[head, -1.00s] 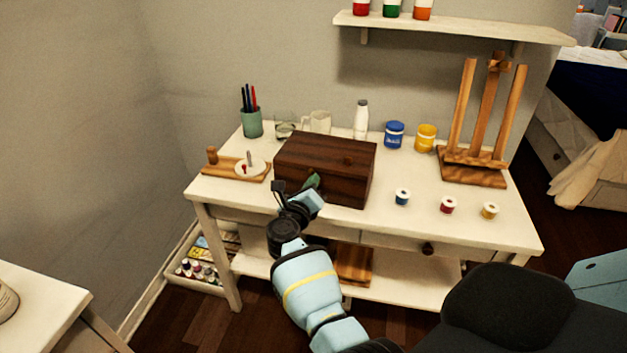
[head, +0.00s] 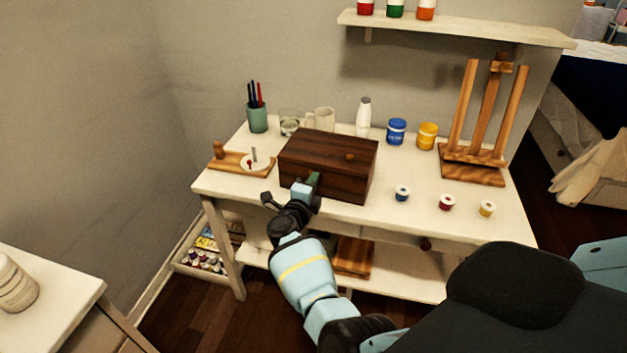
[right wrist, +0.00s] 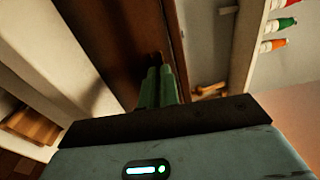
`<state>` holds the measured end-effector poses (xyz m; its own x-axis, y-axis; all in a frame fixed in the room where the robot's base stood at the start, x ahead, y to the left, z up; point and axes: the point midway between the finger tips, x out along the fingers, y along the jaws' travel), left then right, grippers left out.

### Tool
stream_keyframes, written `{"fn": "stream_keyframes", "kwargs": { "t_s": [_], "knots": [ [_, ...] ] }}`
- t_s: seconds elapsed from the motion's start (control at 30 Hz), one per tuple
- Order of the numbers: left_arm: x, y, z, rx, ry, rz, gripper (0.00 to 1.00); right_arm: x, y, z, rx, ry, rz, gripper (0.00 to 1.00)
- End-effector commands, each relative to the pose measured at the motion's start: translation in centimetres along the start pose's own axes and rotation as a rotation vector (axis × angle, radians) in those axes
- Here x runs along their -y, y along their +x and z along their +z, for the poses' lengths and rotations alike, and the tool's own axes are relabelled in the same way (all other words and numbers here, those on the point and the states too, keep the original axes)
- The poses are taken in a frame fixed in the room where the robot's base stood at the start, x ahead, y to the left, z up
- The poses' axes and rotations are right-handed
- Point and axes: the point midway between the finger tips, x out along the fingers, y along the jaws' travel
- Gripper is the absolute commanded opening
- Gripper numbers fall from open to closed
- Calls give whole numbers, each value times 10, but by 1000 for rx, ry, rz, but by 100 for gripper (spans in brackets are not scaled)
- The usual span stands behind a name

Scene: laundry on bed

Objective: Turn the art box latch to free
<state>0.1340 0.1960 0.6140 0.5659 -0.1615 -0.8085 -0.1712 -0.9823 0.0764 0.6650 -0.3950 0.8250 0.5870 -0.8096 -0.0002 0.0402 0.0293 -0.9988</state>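The art box (head: 325,152) is dark brown wood, lid down, near the front edge of the white table. My right gripper (head: 312,181) reaches its front face from below. In the right wrist view the two green fingers (right wrist: 158,88) are close together, tips against the dark box front (right wrist: 115,35). A small dark brown piece, apparently the latch (right wrist: 158,58), shows at the fingertips and seems to be between them. Most of it is hidden, so its angle cannot be told. My left gripper is out of view.
The white table (head: 470,222) also bears a pen cup (head: 257,119), a wooden tray (head: 228,161), mugs, a white bottle (head: 363,117), blue and yellow jars, several small pots and a wooden easel (head: 480,125). Table space right of the box front is fairly free.

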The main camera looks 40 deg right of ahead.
Motion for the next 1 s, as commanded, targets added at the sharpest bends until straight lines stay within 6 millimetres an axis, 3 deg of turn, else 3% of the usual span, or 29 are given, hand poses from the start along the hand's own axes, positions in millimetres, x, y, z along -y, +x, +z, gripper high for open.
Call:
{"fn": "stream_keyframes", "kwargs": {
  "t_s": [0.67, 0.87, 1.0],
  "knots": [
    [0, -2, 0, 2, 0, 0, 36, 0, 1, 0, -1, -66, -2, 0],
    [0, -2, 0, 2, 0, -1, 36, 0, 0, 0, -1, -65, -1, 25],
    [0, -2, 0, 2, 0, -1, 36, 0, 0, 0, -1, -65, -1, 25]
  ]
}}
